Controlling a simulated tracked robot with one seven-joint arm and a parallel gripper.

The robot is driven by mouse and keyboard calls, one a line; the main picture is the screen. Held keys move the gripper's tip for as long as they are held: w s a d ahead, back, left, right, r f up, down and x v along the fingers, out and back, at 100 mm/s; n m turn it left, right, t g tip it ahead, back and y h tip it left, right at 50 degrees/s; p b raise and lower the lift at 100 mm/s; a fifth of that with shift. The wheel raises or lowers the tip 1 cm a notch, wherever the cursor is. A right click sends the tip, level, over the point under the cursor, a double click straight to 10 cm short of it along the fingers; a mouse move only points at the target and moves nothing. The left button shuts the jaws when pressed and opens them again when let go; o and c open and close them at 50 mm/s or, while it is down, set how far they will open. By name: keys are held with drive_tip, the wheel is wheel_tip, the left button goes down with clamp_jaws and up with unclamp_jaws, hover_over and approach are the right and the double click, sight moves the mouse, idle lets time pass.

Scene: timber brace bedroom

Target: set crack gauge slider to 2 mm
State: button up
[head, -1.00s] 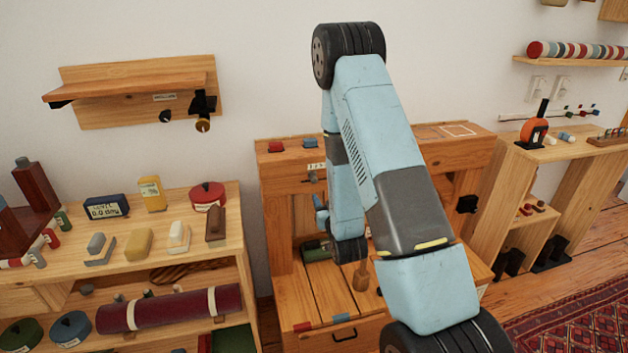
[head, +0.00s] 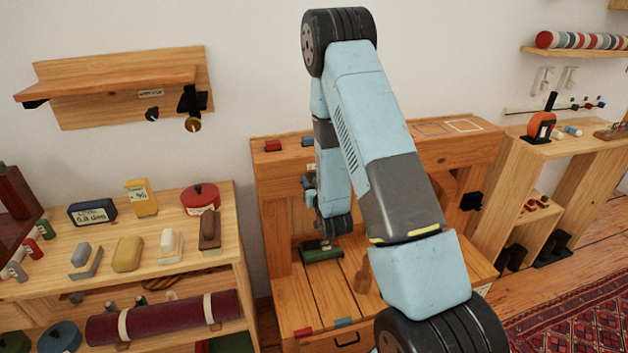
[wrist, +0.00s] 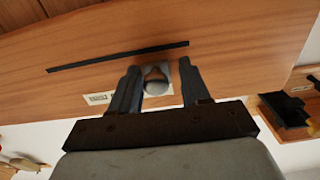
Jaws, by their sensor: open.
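A small lettered label (wrist: 100,98) is left of the fingers. Whether the fingers touch the knob is unclear. In the head view, my gripper (head: 309,182) is at the upright back of the wooden bench (head: 275,210), partly hidden by my arm.
A green object (head: 321,251) lies on the bench top below my gripper. Red (head: 272,146) and blue blocks sit on the bench's upper ledge. A shelf unit (head: 150,275) with blocks and tins stands left. A black bracket (wrist: 285,108) shows right in the wrist view.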

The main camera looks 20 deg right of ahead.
drive_tip(key=shift+d, duration=0.1)
drive_tip(key=shift+c, duration=0.5)
drive_tip(key=shift+d, duration=0.1)
clamp_jaws()
